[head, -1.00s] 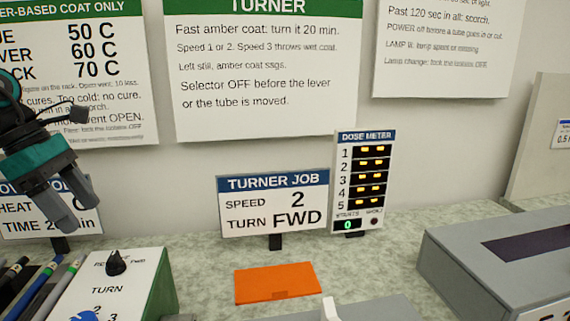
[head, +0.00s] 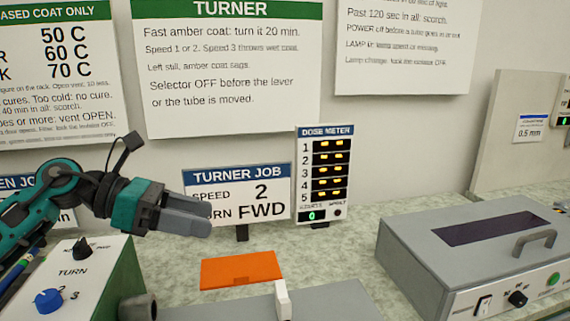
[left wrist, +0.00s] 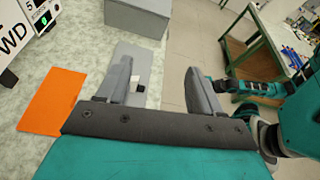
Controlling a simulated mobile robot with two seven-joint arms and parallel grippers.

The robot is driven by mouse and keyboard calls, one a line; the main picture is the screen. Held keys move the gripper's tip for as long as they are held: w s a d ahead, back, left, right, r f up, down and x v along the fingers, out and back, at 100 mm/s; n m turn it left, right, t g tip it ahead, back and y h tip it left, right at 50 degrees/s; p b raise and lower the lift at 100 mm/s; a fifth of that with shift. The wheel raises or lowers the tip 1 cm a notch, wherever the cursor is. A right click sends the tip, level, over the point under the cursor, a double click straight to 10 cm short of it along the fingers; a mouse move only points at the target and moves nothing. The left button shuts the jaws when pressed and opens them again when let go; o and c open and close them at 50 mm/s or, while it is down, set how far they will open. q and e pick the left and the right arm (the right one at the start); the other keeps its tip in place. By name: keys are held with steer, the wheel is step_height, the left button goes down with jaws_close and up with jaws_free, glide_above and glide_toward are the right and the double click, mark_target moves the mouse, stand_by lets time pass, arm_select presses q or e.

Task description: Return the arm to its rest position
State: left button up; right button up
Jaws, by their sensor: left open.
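My left gripper (head: 207,222) has dark jaws with grey fingers and sits above the bench, in front of the TURNER JOB sign (head: 237,192). Its fingers point right and slightly down. In the left wrist view the gripper (left wrist: 158,70) is open, with nothing between its fingers. My other arm (left wrist: 255,88), teal and dark, shows at the right of the left wrist view. A small grey tip at its end may be the right gripper, but its jaws cannot be made out.
The turner box (head: 75,275) with knobs is below my left arm. An orange card (head: 241,270) lies on the bench. The dose meter (head: 323,175) stands behind it. A grey lamp box (head: 400,255) is at right. A green bench (left wrist: 262,45) stands across the floor.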

arm_select(q)
steer(key=d+r+n+t+h, duration=0.3)
steer(key=d+n+t+h, duration=0.2)
steer(key=n+t, duration=0.55)
steer(key=s+a+f+n+t+y, duration=0.15)
steer(key=a+f+n+y, duration=0.55)
steer(key=n, duration=0.8)
steer(key=s+a+f+n+t+y, duration=0.1)
steer(key=a+f+n+t+y, duration=0.15)
steer(key=f+n+y, duration=0.95)
steer(key=s+f+n+g+h, duration=0.1)
steer(key=s+f+n+g, duration=0.5)
steer(key=s, duration=0.6)
steer(key=s+f+n+g, duration=0.5)
steer(key=s+f+g, duration=0.3)
steer(key=s, duration=0.4)
steer(key=w+d+f+m+t+h, duration=0.1)
steer(key=w+d+f+t, duration=0.1)
steer(key=w+f+t, duration=0.5)
steer(key=shift+w+f+h, duration=0.3)
steer(key=shift+f, duration=0.35)
